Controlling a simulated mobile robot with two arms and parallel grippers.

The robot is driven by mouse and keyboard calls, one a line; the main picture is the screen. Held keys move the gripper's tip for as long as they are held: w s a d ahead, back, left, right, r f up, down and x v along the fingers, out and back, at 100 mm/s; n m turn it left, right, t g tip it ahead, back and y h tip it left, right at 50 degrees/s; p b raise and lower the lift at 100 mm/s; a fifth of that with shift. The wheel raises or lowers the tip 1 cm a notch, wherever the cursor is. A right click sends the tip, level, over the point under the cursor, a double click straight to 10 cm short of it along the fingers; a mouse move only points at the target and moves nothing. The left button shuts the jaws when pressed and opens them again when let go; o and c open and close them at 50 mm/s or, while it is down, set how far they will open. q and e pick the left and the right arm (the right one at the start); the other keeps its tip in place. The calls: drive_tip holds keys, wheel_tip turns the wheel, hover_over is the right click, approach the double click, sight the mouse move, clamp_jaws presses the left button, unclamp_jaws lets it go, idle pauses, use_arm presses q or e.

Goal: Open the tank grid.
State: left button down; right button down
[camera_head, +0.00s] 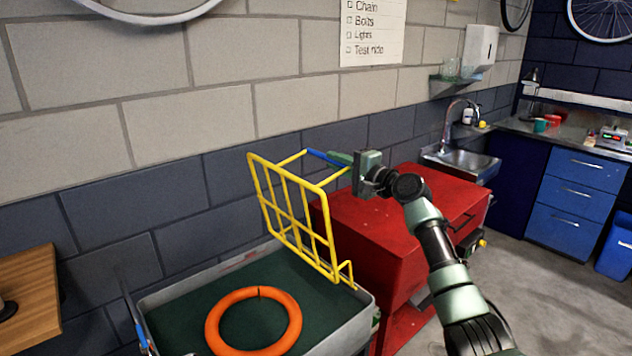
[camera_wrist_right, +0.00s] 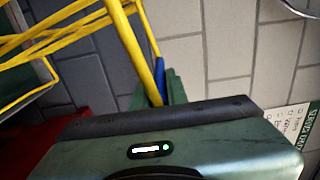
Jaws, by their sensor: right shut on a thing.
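The yellow tank grid (camera_head: 293,211) stands raised and tilted above the grey tank (camera_head: 323,327) in the head view. Its lower edge is at the tank's right rim. Its top bar has a blue grip (camera_head: 322,157). My right gripper (camera_head: 340,160) is shut on the grid at the blue grip. In the right wrist view the yellow bars (camera_wrist_right: 128,50) run up to the gripper (camera_wrist_right: 170,92), and part of the blue grip (camera_wrist_right: 160,78) shows between the fingers. My left gripper is not in view.
An orange ring (camera_head: 254,320) lies in the tank over a dark green surface. A red cabinet (camera_head: 375,235) stands right beside the tank. A wooden top (camera_head: 30,295) is at the left. The wall is close behind the grid.

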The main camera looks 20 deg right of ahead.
drive_tip(key=shift+w+d+r+m, duration=0.1)
drive_tip(key=shift+w+d+m, duration=0.05)
drive_tip(key=shift+d, duration=0.35)
drive_tip(key=shift+w+d+r+m, duration=0.1)
drive_tip(key=shift+w+d+m, duration=0.05)
drive_tip(key=shift+d, duration=0.35)
drive_tip(key=c, duration=1.4)
unclamp_jaws()
drive_tip(key=shift+a+f, duration=0.1)
drive_tip(key=b+v, duration=0.2)
drive_tip(key=v, duration=0.5)
drive_tip(key=shift+s, duration=0.35)
